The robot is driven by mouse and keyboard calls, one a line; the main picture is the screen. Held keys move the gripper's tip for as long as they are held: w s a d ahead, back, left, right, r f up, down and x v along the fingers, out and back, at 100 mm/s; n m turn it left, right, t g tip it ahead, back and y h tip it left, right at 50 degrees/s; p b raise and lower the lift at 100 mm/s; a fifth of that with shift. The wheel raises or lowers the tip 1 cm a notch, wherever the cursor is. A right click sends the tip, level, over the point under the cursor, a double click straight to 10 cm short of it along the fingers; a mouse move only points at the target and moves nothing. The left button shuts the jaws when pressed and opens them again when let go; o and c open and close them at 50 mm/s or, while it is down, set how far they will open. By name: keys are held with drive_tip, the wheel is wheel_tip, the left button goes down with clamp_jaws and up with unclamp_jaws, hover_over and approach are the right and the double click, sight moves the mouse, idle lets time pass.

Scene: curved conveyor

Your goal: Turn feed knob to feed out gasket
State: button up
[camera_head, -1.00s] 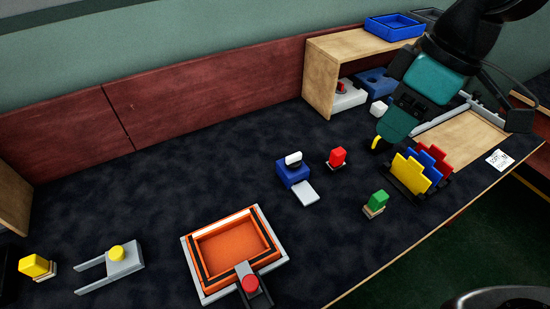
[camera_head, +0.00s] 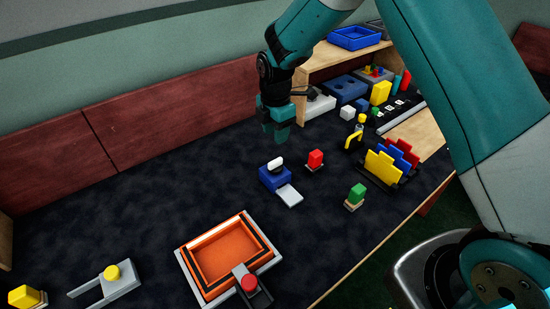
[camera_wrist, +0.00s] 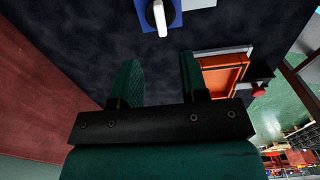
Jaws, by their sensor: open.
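The feed knob (camera_head: 276,163) is a white bar handle on top of a small blue box (camera_head: 273,181), with a light grey plate (camera_head: 290,196) at its front. My gripper (camera_head: 282,139) hangs above the table behind the blue box, apart from it. In the wrist view the open, empty fingers (camera_wrist: 160,68) point toward the white knob (camera_wrist: 160,18) at the top edge, where part of the blue box (camera_wrist: 174,17) is cut off. I cannot make out a gasket.
An orange tray (camera_head: 190,265) lies in front. A wooden shelf (camera_head: 345,56) and colored plates in a rack (camera_head: 380,168) are right. The table at left is mostly clear.

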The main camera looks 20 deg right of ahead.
sight(275, 160)
wheel_tip(275, 160, down, 11)
drive_tip(key=shift+r+p, duration=0.15)
drive_tip(key=shift+p, duration=0.55)
clamp_jaws()
